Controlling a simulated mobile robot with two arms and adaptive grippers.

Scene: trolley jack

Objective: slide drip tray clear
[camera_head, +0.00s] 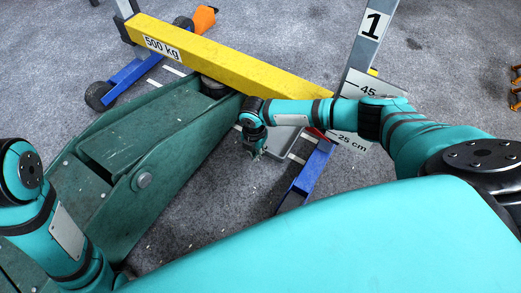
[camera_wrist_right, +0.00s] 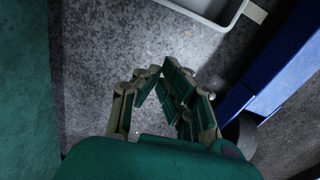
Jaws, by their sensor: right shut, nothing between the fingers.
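The drip tray is a shallow light grey tray (camera_head: 282,138) on the floor, partly hidden under my right forearm in the head view. In the right wrist view a corner of its raised rim (camera_wrist_right: 206,19) shows at the top edge. My right gripper (camera_head: 257,154) hangs low between the green jack and the tray. In the wrist view its fingers (camera_wrist_right: 162,72) are drawn together with nothing between them, and bare floor shows between them and the tray. My left arm shows at the lower left, but its gripper is out of view.
The green trolley jack (camera_head: 140,170) stands left of my right gripper, under a yellow 500 kg beam (camera_head: 225,68). Blue stand legs (camera_head: 305,178) lie right of the tray. A post marked 1 (camera_head: 372,30) and a height scale stand behind. Floor in front is clear.

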